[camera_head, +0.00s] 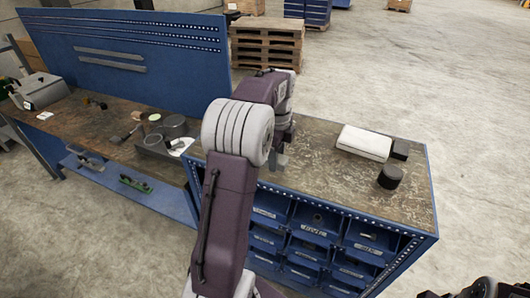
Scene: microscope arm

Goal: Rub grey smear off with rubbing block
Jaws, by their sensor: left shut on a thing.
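My left arm reaches over the worn brown top of the blue drawer cabinet (320,160). Its gripper (279,163) points down at the left part of that top and is mostly hidden behind my own forearm. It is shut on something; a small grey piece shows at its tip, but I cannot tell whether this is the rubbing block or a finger. I cannot make out the grey smear; my arm covers part of the top. Of my right arm only a dark part shows at the bottom right corner, without its gripper.
On the cabinet top, right of my left gripper, lie a white block-like thing (364,142), a small black box (400,149) and a black cylinder (390,177). Pallets (267,45) stand behind.

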